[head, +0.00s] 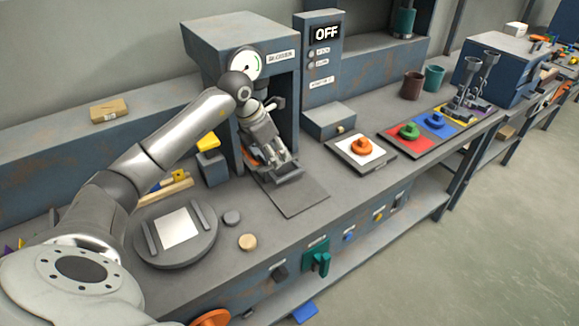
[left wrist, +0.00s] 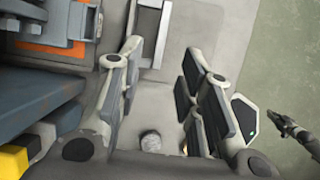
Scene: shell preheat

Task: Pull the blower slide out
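The blower station is the blue-grey housing (head: 216,52) with a round gauge and a dark opening in its front. A grey slide piece (head: 287,178) shows low at the opening, partly hidden by my gripper. My left gripper (head: 280,158) is in front of the opening, pointing down, just above this piece. In the left wrist view its fingers (left wrist: 165,85) are spread with a clear gap. A grey bracket with a pale inner face (left wrist: 150,35) lies beyond them; I cannot tell whether they touch it. A dark jointed piece (left wrist: 295,130) over the floor seems to be my right gripper.
A flat dark plate (head: 300,198) lies in front of the opening. A panel reading OFF (head: 322,60) stands to the right. Right of it are a tray with an orange knob (head: 362,146) and coloured pads. A round plate (head: 178,258) and two small discs are at left.

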